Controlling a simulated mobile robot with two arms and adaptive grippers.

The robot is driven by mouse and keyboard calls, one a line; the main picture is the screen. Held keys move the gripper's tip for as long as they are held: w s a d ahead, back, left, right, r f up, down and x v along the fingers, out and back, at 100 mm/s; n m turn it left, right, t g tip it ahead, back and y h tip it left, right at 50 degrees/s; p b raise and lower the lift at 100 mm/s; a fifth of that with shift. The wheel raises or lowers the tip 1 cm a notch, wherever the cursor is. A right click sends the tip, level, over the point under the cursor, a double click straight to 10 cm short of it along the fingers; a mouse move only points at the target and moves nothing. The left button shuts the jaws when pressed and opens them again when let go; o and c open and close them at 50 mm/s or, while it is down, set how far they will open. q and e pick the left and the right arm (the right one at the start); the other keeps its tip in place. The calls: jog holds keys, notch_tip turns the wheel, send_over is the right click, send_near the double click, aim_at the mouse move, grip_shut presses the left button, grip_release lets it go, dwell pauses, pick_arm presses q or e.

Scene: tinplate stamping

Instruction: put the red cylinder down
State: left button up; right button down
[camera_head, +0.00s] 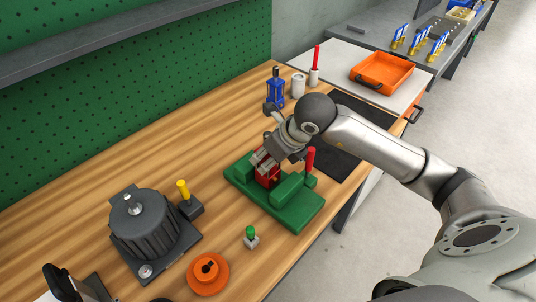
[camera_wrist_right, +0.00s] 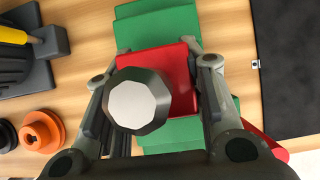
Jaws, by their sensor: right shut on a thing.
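The red cylinder (camera_head: 266,180) has a boxy red body and stands at the green fixture (camera_head: 299,209) on the wooden bench. My right gripper (camera_head: 264,161) is shut on it from above. In the right wrist view the red body (camera_wrist_right: 182,80) sits between the two fingers, with a grey many-sided knob (camera_wrist_right: 139,101) on top. Green fixture parts (camera_wrist_right: 150,30) show around it. Its underside is hidden, so I cannot tell whether it touches the fixture. A dark shape at the lower left edge of the head view may be part of my left gripper; its fingers are unclear.
A red upright handle (camera_head: 310,159) stands close beside the gripper. A blue cylinder (camera_head: 275,90) stands behind. A motor (camera_head: 150,225), an orange flanged part (camera_head: 208,273) and a green button (camera_head: 250,233) are at the front left. An orange tray (camera_head: 383,73) is at the back right.

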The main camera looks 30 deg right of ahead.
jog(key=shift+f, duration=0.15)
jog(key=shift+f+b, duration=0.25)
jog(key=shift+b, duration=0.1)
jog(key=c, duration=0.9)
grip_release()
jog(key=shift+r, duration=0.1)
jog(key=shift+s+d+r, duration=0.1)
jog(key=shift+s+r, duration=0.1)
jog(key=shift+r, duration=0.3)
jog(key=v, duration=1.1)
jog(key=shift+s+b, duration=0.1)
jog(key=shift+b, duration=0.3)
